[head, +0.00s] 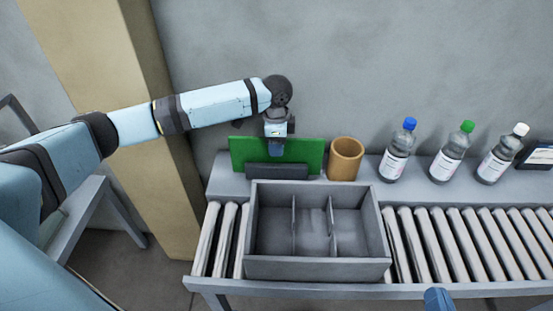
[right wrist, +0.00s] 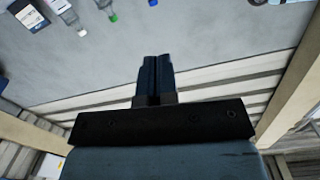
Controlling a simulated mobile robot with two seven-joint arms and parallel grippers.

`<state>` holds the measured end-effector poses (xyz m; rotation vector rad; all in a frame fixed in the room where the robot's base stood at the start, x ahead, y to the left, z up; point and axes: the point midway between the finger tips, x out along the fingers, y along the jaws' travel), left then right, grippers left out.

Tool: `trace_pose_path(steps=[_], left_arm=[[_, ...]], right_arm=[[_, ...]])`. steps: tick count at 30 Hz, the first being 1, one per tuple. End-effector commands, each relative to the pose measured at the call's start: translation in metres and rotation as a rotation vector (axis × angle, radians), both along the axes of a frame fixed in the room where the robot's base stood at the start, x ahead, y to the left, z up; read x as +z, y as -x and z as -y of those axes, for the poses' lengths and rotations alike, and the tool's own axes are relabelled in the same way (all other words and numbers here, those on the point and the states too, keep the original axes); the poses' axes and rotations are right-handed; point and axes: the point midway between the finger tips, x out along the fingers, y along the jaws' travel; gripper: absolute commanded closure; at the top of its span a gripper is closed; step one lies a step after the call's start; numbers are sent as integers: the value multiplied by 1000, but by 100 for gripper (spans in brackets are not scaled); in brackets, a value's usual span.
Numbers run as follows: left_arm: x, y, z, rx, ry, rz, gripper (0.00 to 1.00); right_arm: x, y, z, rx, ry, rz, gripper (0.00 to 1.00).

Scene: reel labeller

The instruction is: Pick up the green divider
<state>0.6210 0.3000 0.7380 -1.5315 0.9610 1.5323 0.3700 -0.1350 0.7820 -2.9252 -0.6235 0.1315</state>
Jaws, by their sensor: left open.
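The green divider (head: 308,155) stands upright in a dark holder (head: 276,171) on the grey ledge behind the conveyor, in the head view. My left gripper (head: 275,150) points down at the divider's top middle and covers part of it. Its jaws are open, but the fingers are small and I cannot tell whether they straddle the divider's edge. My right gripper (right wrist: 156,62) shows in the right wrist view with its two dark fingers together and nothing visible between them. A grey box (head: 318,267) with inner partitions stands on the conveyor in front of the divider.
A brown cup (head: 345,160) stands close to the divider's right. Bottles with blue (head: 396,155), green (head: 450,155) and white (head: 500,157) caps stand farther right, beside a dark-framed panel (head: 537,154). The roller conveyor (head: 465,240) is clear right of the box.

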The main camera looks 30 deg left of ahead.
Motion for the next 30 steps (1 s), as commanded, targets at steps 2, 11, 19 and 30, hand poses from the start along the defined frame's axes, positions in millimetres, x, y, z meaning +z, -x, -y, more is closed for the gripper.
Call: trace_pose_path(steps=[2,11,19,30], left_arm=[[0,0,0,0,0,0,57],[1,0,0,0,0,0,100],[1,0,0,0,1,0,100],[46,-1,0,0,3,4,100]], right_arm=[[1,0,0,0,0,0,100],[0,0,0,0,0,-1,100],[0,0,0,0,1,-2,100],[-21,5,11,-23,66,-114,100]])
